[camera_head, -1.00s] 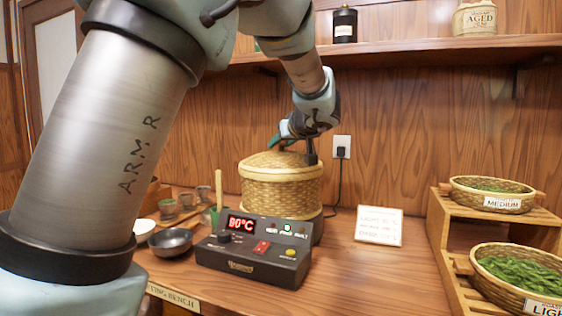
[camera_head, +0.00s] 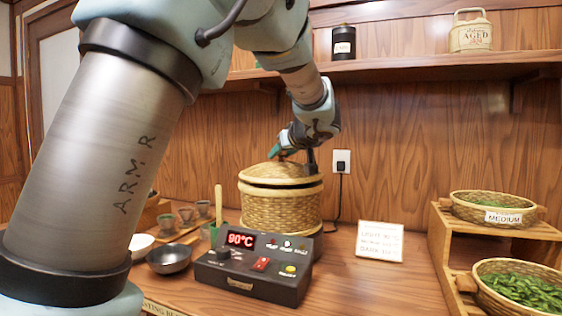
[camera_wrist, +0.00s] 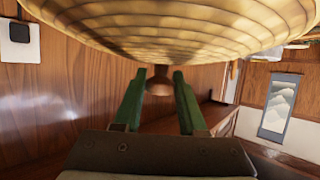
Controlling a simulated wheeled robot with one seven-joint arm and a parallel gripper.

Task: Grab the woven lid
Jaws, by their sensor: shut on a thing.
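The woven lid (camera_head: 268,176) is a shallow straw-coloured dome just above the round woven basket (camera_head: 283,212). A thin dark gap shows between the lid's rim and the basket. My gripper (camera_head: 283,154) is over the lid. In the wrist view, the green fingers of my gripper (camera_wrist: 159,82) are shut on the lid's brown knob (camera_wrist: 159,87), one on each side. The lid's woven surface (camera_wrist: 170,25) fills the top of that view. In the head view the knob is hidden by the gripper.
A black control box (camera_head: 255,268) reading 90°C stands in front of the basket. A dark bowl (camera_head: 169,259) and small cups lie left. A white sign (camera_head: 379,241) and a wooden rack (camera_head: 449,262) with leaf baskets are right. A shelf (camera_head: 430,70) runs above.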

